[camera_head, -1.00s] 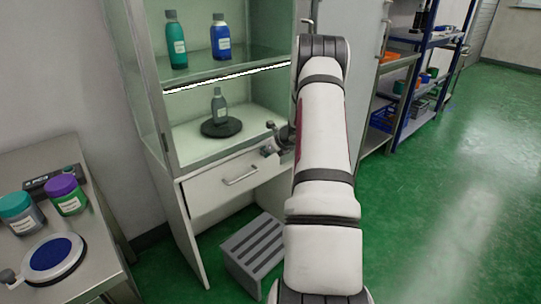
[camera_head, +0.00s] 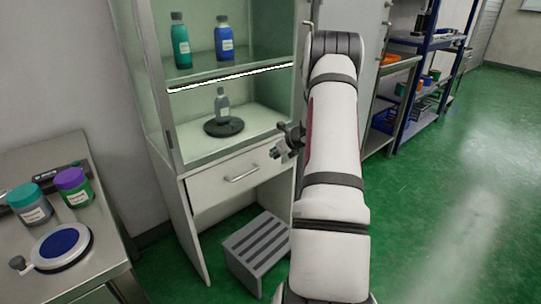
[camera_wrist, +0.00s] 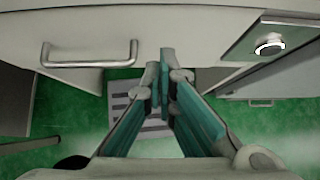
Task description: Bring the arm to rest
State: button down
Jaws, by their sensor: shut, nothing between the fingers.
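My arm (camera_head: 334,150) stands in the middle of the head view, folded up in front of the cabinet's right side. My gripper (camera_head: 280,151) shows only partly there, beside the arm and near the right end of the drawer front. In the wrist view my gripper (camera_wrist: 163,75) is shut, with its teal fingers together and nothing between them. The fingers point toward the drawer front (camera_wrist: 195,40), right of its bar handle (camera_wrist: 90,54). I cannot tell how far apart they are.
The cabinet holds a grey bottle (camera_head: 222,104) on a dark round base, with teal (camera_head: 180,46) and blue bottles (camera_head: 224,42) above. A grey step stool (camera_head: 258,250) stands below. A steel table (camera_head: 100,250) with jars is at left. Green floor (camera_head: 450,210) at right is clear.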

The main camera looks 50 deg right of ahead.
jog(key=p+v, duration=0.1)
jog(key=v, duration=0.7)
jog(key=shift+s, duration=0.25)
jog(key=shift+r, duration=0.1)
